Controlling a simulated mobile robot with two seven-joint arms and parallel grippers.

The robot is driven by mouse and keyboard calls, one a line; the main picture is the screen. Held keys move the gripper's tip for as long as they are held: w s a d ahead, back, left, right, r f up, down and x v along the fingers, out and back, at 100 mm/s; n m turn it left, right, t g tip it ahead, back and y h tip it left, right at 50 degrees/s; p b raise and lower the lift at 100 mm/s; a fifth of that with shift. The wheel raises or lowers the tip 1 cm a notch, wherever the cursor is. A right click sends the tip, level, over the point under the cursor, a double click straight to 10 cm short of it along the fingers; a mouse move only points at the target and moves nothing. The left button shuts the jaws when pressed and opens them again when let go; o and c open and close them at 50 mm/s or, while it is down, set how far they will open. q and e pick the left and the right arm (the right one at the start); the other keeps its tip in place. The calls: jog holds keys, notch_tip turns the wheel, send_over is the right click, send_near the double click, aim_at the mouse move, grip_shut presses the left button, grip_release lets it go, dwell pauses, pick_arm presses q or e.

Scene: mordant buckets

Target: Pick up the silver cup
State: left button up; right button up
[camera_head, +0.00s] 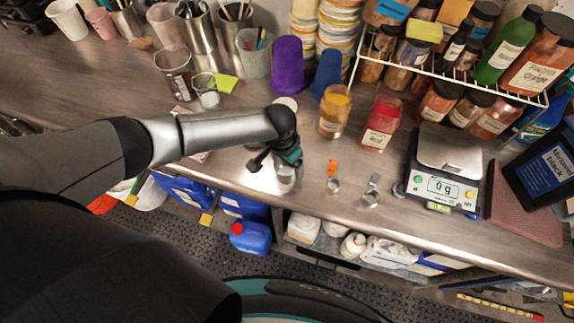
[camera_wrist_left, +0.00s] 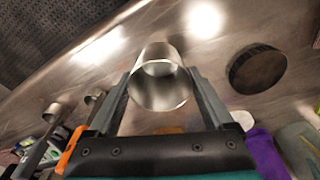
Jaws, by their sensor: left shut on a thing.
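The silver cup (camera_wrist_left: 158,88) is a small shiny metal cup between the two fingers of my left gripper (camera_wrist_left: 158,78) in the left wrist view. A finger lies against each side, and the gripper is shut on it. In the head view my left gripper (camera_head: 276,163) is over the front part of the steel counter, and the cup (camera_head: 286,174) shows only partly below it. I cannot tell whether the cup touches the counter. My right gripper is not in view.
An orange-handled scoop (camera_head: 333,176) and a metal scoop (camera_head: 371,191) lie just right of the gripper. Behind stand an amber jar (camera_head: 334,112) and a red jar (camera_head: 380,124). A scale (camera_head: 446,180) is further right. A dark round lid (camera_wrist_left: 257,68) lies near the cup.

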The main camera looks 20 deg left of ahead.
pick_arm(q)
notch_tip(320, 180, up, 20)
jog(key=p, duration=0.2)
